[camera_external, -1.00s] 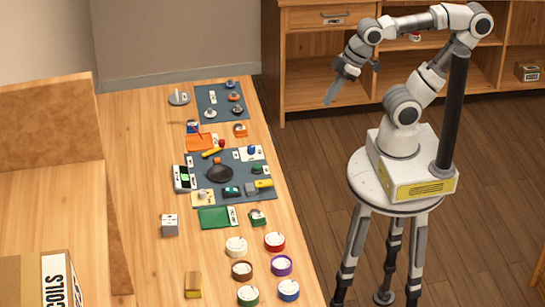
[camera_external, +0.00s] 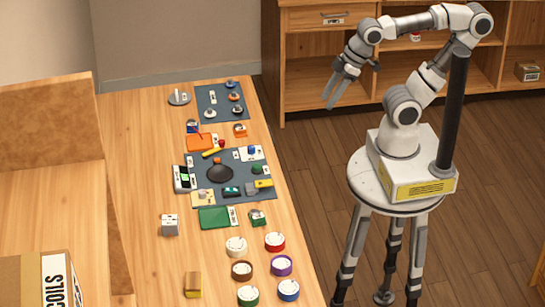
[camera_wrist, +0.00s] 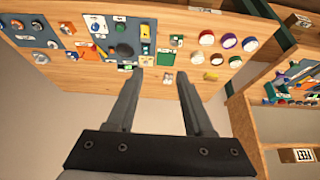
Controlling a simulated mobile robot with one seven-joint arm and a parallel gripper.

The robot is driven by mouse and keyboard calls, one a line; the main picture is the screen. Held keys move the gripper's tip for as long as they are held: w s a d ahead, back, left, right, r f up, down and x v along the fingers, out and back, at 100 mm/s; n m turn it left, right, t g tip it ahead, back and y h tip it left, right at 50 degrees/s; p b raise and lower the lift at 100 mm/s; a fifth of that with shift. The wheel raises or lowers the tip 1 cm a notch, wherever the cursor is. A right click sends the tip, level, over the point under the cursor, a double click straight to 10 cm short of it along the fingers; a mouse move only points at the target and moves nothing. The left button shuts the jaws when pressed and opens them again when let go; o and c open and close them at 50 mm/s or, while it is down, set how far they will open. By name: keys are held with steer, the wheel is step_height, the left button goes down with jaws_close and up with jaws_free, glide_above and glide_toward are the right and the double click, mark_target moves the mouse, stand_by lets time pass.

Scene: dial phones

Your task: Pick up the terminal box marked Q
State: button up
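My gripper (camera_external: 338,92) hangs in the air to the right of the workbench, over the floor. Its two fingers are apart with nothing between them; in the wrist view (camera_wrist: 162,78) they frame the far bench edge. A small grey-white box (camera_external: 170,224) with dark marks on top stands on the bench's left part. It also shows small in the wrist view (camera_wrist: 168,79), lined up between the fingertips but well beyond them. A yellow-brown block (camera_external: 193,285) stands nearer the front. I cannot read a Q on either.
Several round dials (camera_external: 281,265) stand at the bench's front right. Blue-grey mats (camera_external: 222,98) with small parts, a green pad (camera_external: 214,218) and a black disc (camera_external: 220,173) lie farther back. A box marked COILS (camera_external: 55,280) is at lower left. Wooden shelves (camera_external: 330,50) stand behind.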

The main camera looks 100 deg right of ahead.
steer(key=o, duration=0.6)
steer(key=shift+o, duration=0.2)
